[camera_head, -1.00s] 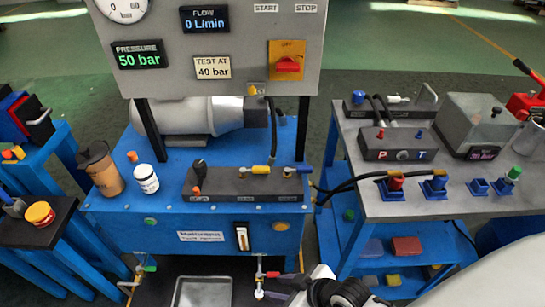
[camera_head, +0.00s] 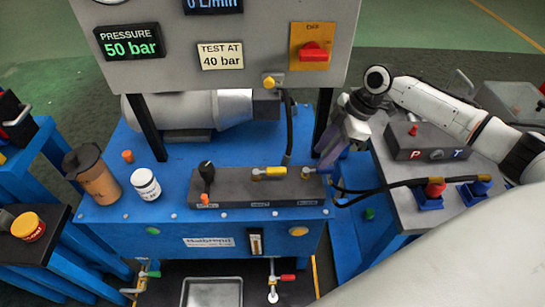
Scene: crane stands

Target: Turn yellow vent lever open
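The yellow vent lever (camera_head: 269,172) lies flat, pointing left-right, on top of the dark valve block (camera_head: 240,187) on the blue bench. My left gripper is out of view.
The panel (camera_head: 220,85) overhangs the bench behind the block; its display (camera_head: 130,41) reads 50 bar. A black hose (camera_head: 289,130) drops near the gripper. A grey side bench (camera_head: 405,205) is right.

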